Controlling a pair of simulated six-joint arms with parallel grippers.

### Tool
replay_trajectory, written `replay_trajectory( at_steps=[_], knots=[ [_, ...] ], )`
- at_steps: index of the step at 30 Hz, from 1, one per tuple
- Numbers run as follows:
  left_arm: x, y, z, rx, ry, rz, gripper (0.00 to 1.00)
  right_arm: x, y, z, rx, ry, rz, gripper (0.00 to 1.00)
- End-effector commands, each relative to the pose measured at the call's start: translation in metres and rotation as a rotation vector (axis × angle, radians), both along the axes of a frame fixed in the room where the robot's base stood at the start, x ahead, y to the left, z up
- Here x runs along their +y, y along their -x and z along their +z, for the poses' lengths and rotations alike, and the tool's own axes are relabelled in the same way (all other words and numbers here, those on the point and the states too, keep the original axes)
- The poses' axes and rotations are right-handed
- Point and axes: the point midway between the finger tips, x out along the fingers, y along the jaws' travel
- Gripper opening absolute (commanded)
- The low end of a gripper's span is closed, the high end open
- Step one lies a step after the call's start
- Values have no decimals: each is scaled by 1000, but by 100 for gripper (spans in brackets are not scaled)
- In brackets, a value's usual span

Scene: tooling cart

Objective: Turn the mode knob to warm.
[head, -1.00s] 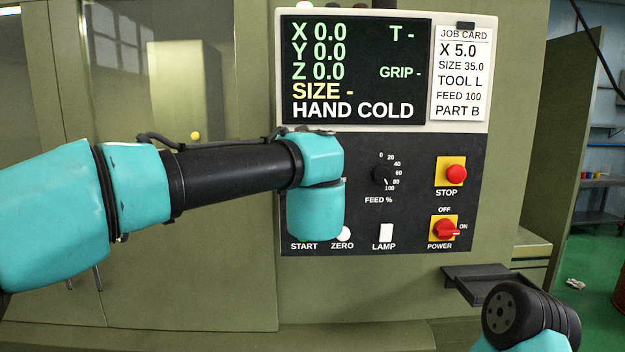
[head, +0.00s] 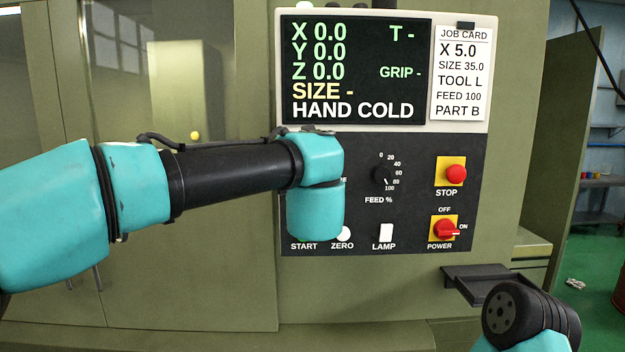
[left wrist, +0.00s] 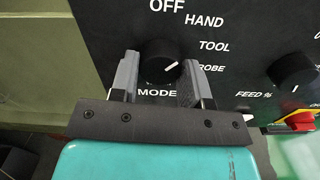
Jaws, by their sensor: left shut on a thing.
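The mode knob (left wrist: 158,58) is black and round with a white pointer line, seen in the left wrist view on the dark panel. The line slants up to the right, toward the HAND and TOOL labels; I cannot tell exactly which one it marks. My left gripper (left wrist: 158,75) has a grey finger on either side of the knob and is shut on it. No WARM label is readable. In the head view my left arm hides the knob and gripper. The display (head: 355,70) reads HAND COLD. My right gripper is out of view; only part of my right arm shows.
The feed knob (head: 384,175) is right of my left wrist. A red stop button (head: 456,173) and a red power switch (head: 446,230) sit further right. The start, zero and lamp (head: 386,233) controls are below. A small dark shelf (head: 482,281) juts out at lower right.

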Motion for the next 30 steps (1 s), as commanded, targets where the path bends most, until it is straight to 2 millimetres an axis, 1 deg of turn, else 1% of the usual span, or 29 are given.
replay_trajectory(
  at_steps=[8, 30],
  knots=[
    [1, 0, 0, 5, -200, 0, 19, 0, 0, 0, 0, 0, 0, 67],
    [2, 0, 1, 21, -901, 0, 19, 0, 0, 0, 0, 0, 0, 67]
  ],
)
